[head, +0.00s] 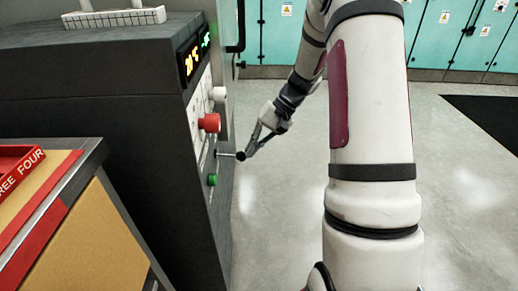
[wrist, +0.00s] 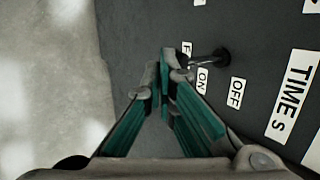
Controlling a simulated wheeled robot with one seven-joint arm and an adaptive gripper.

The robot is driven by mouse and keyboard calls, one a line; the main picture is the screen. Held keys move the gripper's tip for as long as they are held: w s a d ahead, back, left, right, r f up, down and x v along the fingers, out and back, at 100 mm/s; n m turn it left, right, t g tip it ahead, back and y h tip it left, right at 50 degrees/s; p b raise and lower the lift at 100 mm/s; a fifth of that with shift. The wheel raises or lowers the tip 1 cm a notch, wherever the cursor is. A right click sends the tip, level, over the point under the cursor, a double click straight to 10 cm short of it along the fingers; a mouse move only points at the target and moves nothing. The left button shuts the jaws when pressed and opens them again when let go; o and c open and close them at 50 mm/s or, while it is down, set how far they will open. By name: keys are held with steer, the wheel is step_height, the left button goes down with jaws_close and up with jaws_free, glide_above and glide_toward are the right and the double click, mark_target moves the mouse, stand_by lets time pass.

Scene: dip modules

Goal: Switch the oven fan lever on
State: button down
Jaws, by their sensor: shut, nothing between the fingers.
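The oven fan lever (head: 228,154) is a thin metal rod sticking out from the side panel of the dark oven (head: 170,150). In the wrist view the lever (wrist: 208,58) shows a dark round end, close to the ON label (wrist: 202,80) and the OFF label (wrist: 236,92). The fan label is partly hidden. My gripper (head: 246,153) is shut and empty at the lever's outer end. In the wrist view its fingertips (wrist: 165,72) are together just left of the lever. I cannot tell whether they touch it, nor which setting the lever is at.
A red knob (head: 209,123), a pale knob (head: 219,95) and a green button (head: 212,180) stand out from the panel around the lever. A cart with a red tray (head: 22,165) stands front left. Floor right of the oven is clear.

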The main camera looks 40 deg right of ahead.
step_height(320, 180, down, 3)
steer(key=shift+f+b, duration=0.2)
steer(key=shift+b, duration=0.25)
steer(key=shift+r, duration=0.1)
steer(key=shift+r+p, duration=0.55)
steer(key=shift+r, duration=0.2)
